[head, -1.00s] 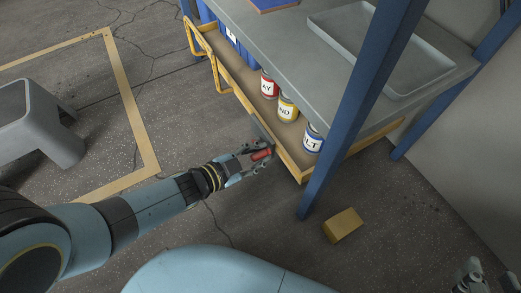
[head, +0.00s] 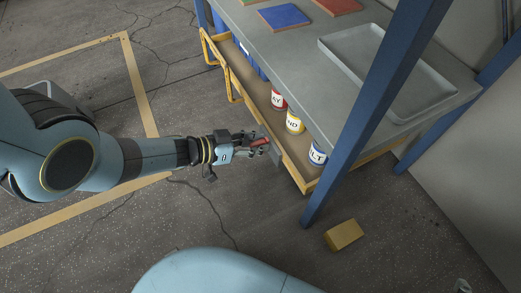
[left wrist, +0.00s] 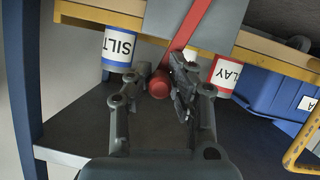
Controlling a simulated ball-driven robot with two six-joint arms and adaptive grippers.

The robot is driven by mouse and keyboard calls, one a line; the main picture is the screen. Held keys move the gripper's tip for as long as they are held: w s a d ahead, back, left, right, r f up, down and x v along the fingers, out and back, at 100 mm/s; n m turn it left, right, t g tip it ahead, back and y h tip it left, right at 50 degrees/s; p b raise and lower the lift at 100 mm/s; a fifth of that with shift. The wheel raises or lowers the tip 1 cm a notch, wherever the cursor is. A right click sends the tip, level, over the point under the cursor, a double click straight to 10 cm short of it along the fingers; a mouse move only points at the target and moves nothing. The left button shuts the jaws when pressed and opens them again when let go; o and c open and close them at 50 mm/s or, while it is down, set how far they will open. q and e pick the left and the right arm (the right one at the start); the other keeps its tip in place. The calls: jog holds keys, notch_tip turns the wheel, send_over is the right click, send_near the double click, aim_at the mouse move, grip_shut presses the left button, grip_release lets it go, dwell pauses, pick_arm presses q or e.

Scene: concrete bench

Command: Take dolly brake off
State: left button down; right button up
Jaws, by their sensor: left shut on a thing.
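The dolly (head: 300,181) has a yellow rim and stands under the bench's edge. Its brake lever is red and shows best in the left wrist view (left wrist: 201,22), running down from a grey plate (left wrist: 225,28) to a round red end. In the head view the red handle (head: 263,141) is small and partly covered by fingers. My left gripper (head: 262,143) is shut on the red lever beside the dolly's near side; its two fingers (left wrist: 160,76) flank the lever's end. Only a pale sliver, perhaps my right gripper (head: 462,286), shows at the bottom right edge.
Labelled cans, including SILT (head: 317,155), and a blue bin (left wrist: 270,98) stand on the dolly. A blue bench post (head: 340,150) rises right of the gripper. A yellow block (head: 343,235) lies on the floor. A grey tray (head: 390,75) sits on the bench.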

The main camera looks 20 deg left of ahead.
pick_arm(q)
jog(key=shift+w+a+r+n+g+h+b, duration=0.15)
jog(key=shift+w+a+n+g+h+b, duration=0.25)
jog(key=shift+w+a+n+h+b, duration=0.45)
pick_arm(e)
jog(key=shift+s+a+f+t, duration=0.1)
jog(key=shift+s+f+t, duration=0.05)
jog(key=shift+f+t, duration=0.55)
pick_arm(q)
jog(key=shift+a+n, duration=0.2)
jog(key=shift+n, duration=0.05)
jog(key=c, duration=1.2)
grip_release()
jog(key=shift+s+a, duration=0.1)
jog(key=v, duration=1.1)
jog(key=shift+s+a+r, duration=0.15)
jog(key=shift+s+r, duration=0.1)
jog(key=shift+s, duration=0.05)
